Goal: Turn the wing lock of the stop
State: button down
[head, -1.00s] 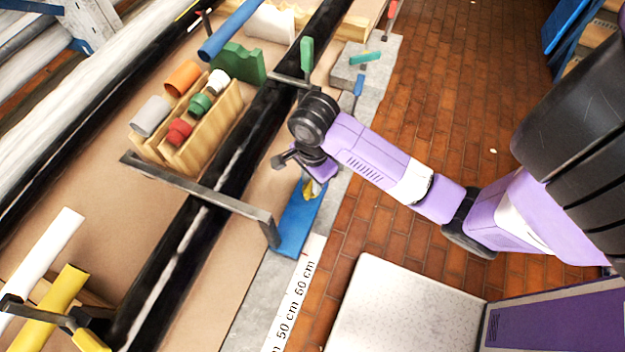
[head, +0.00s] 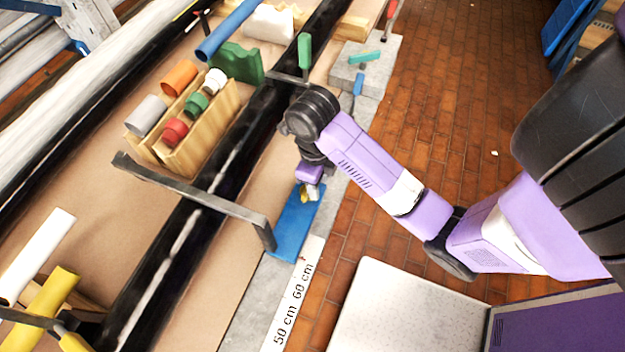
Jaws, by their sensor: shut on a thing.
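The stop appears as a flat blue plate (head: 292,232) on the grey table edge, beside the white measuring strip. A small yellow wing lock (head: 305,195) shows at its upper end. My gripper (head: 308,187) is directly over the wing lock, pointing down, and is shut on it. My purple wrist hides the fingertips and much of the wing lock, so its exact angle cannot be told.
A dark clamp bar (head: 195,192) crosses the long black mast (head: 180,235) left of the blue plate. A wooden rack (head: 215,130) with coloured rollers stands behind. A white measuring strip (head: 290,305) lies in front. A pale surface (head: 400,310) stands lower right; brick floor is right.

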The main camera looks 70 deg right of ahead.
jog(key=shift+w+a+t, duration=0.15)
jog(key=shift+w+a, duration=0.1)
jog(key=shift+w, duration=0.25)
jog(key=shift+w+a+t, duration=0.15)
jog(key=shift+w+a, duration=0.1)
jog(key=shift+w, duration=0.2)
jog(key=c, duration=1.5)
grip_release()
jog(key=shift+o, duration=0.5)
jog(key=r+p, duration=0.5)
jog(key=shift+w+r, duration=0.15)
jog(key=shift+w, duration=0.05)
jog(key=shift+s+d, duration=0.15)
jog(key=shift+d, duration=0.1)
jog(key=shift+s+f, duration=0.1)
jog(key=shift+f, duration=0.1)
